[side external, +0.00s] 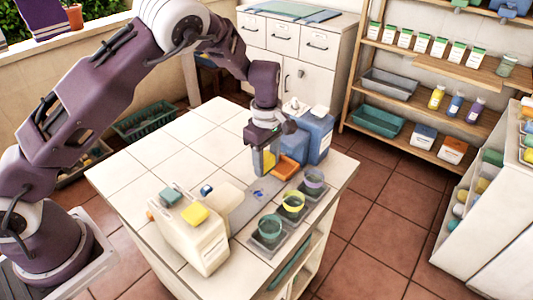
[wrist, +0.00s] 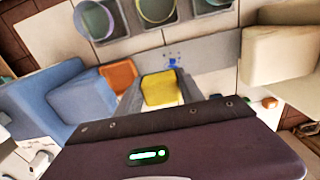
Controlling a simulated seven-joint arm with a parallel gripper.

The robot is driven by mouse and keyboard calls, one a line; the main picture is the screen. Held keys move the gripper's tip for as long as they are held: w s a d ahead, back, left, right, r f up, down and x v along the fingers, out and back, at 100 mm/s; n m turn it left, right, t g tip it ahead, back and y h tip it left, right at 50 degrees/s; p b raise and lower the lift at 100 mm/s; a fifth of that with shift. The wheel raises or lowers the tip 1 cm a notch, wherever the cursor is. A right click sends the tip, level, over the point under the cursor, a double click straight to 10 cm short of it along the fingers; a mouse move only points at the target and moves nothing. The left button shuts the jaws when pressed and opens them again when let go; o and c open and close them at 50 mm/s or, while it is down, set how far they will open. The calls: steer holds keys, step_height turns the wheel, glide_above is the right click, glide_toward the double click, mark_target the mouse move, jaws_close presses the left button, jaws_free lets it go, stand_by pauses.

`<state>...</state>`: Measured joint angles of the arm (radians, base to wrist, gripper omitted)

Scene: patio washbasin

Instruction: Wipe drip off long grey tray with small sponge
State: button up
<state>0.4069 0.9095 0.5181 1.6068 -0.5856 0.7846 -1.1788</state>
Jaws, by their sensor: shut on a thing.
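The long grey tray (side external: 241,214) lies flat on the tiled table top; it also shows in the wrist view (wrist: 218,48). A small blue drip (side external: 258,193) marks its surface, and it shows in the wrist view (wrist: 173,61) just past the sponge. My gripper (side external: 264,160) is shut on a small yellow sponge (wrist: 159,89), held between its two fingers (wrist: 160,92). The sponge also shows below the fingers in the side view (side external: 268,162). It is over or near the tray's far end, beside the drip; I cannot tell whether it touches the tray.
An orange block (side external: 288,167) and blue container (side external: 314,135) stand close beside my gripper. A holder with three cups, teal (side external: 270,228), yellow (side external: 293,202) and purple (side external: 314,180), lines the right. A cream container (side external: 200,240) stands left. The table's far left is clear.

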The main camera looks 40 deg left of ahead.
glide_above(267, 189)
steer(key=shift+s+f, duration=0.1)
steer(key=shift+f, duration=2.75)
steer(key=shift+s+f, duration=0.1)
steer(key=shift+f, duration=0.85)
steer(key=shift+s+r, duration=0.1)
steer(key=shift+s, duration=1.45)
steer(key=shift+w, duration=1.55)
steer(key=shift+w+r, duration=0.1)
steer(key=shift+w, duration=0.05)
steer(key=shift+r, duration=3.85)
steer(key=shift+f, duration=0.1)
